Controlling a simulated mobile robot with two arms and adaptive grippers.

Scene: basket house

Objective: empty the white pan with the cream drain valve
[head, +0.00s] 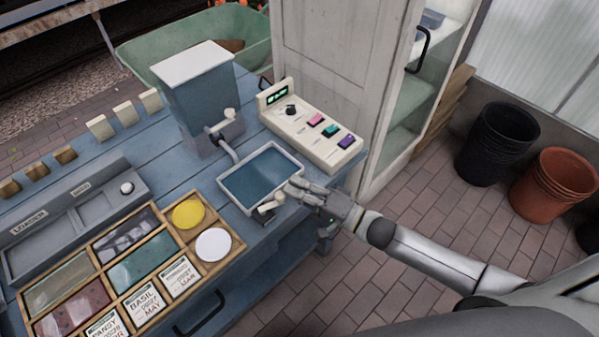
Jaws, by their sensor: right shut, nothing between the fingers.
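The white pan (233,198) stands on the blue bench and holds dark blue liquid (258,176). The cream drain valve (270,204) sits at the pan's front wall, with its lever sticking out near the bench edge. My right gripper (290,188) is shut and empty, at the pan's front right corner just above and right of the valve. I cannot tell whether its fingers touch the pan or the valve. My left gripper is out of view.
A blue tank (195,95) with a spout stands behind the pan. A cream control box (318,140) with coloured buttons is at the right. A wooden seed tray (75,262) and a grey two-slot tray (75,238) lie left. Black and terracotta pots (553,185) stand on the floor.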

